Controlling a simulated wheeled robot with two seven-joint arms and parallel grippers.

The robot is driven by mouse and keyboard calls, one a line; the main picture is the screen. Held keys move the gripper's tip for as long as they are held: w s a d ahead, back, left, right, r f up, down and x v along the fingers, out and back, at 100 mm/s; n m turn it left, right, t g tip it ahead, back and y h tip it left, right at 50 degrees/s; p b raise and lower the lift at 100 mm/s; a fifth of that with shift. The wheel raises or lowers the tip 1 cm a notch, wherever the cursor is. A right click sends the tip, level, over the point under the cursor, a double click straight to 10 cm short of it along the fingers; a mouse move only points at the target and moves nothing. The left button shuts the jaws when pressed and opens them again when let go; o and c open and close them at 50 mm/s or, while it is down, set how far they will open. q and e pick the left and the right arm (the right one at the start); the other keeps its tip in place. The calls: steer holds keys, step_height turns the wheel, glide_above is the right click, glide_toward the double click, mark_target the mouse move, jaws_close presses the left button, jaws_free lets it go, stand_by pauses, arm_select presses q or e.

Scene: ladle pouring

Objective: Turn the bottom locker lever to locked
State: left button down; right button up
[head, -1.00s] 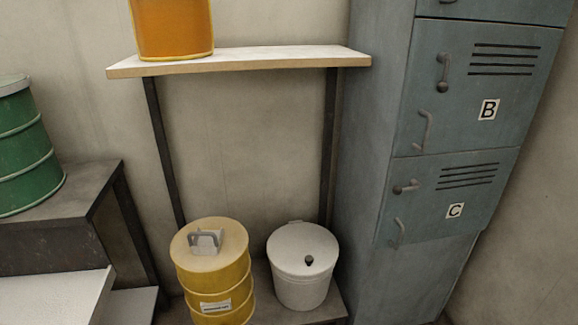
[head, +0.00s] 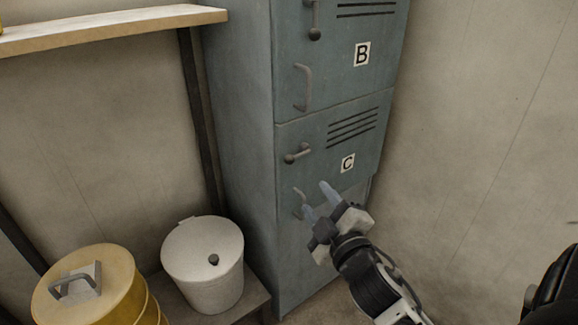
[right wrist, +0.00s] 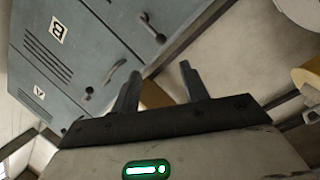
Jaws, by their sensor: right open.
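The bottom locker door (head: 312,140), blue-grey and marked C, is at the centre right of the head view. Its lever (head: 298,154) lies nearly level, with a round knob at its left end. Below it is the door's curved pull handle (head: 299,200), partly hidden by my right gripper. My right gripper (head: 317,201) is open and empty, below the lever and overlapping the pull handle in the picture. I cannot tell whether it touches. In the right wrist view its two fingers (right wrist: 160,88) stand apart with nothing between them. My left gripper is out of view.
Door B (head: 340,70) is above, its lever (head: 314,20) hanging down. A white lidded bin (head: 203,265) and a yellow drum (head: 90,290) stand left of the locker. A wooden shelf (head: 110,28) is at upper left. Bare wall (head: 480,130) lies to the right.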

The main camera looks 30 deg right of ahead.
mark_target(290, 163)
steer(key=x, duration=1.4)
steer(key=shift+w, duration=0.4)
steer(key=shift+c, duration=0.2)
jaws_close()
